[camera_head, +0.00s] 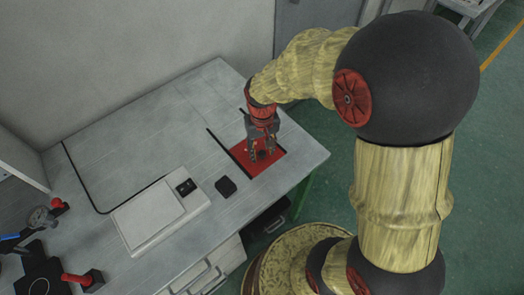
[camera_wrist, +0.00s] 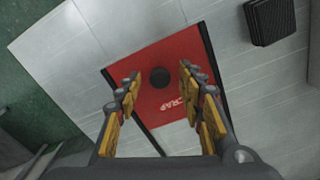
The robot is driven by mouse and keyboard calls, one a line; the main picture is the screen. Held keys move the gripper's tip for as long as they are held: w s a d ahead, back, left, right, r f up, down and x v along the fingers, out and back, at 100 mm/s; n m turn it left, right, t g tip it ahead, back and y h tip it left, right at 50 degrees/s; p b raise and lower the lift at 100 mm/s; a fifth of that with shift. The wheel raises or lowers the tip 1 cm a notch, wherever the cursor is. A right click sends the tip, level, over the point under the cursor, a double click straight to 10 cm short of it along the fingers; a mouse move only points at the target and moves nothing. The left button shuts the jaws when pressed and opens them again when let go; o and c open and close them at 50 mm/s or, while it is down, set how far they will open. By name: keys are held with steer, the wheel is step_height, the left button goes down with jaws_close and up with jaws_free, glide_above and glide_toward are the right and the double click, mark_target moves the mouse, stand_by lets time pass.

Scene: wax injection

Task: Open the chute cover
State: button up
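The chute cover is a red square panel (camera_head: 274,169) with SCRAP lettering, set flat in the grey worktop near its right end. It fills the middle of the wrist view (camera_wrist: 130,70), with a round black knob (camera_wrist: 160,77) on it. The cover lies level in its opening, with dark strips along two sides. My gripper (camera_head: 264,151) points down above the cover. I cannot tell how high the fingertips are above the knob.
A small black block (camera_head: 226,187) lies beside the cover and also shows in the wrist view (camera_wrist: 272,20). A white box with black switches (camera_head: 160,213) stands further left. Red-handled fittings (camera_head: 83,279) and a gauge (camera_head: 40,217) are at the left edge. The worktop behind is clear.

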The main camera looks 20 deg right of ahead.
steer(key=shift+c, duration=1.4)
jaws_close()
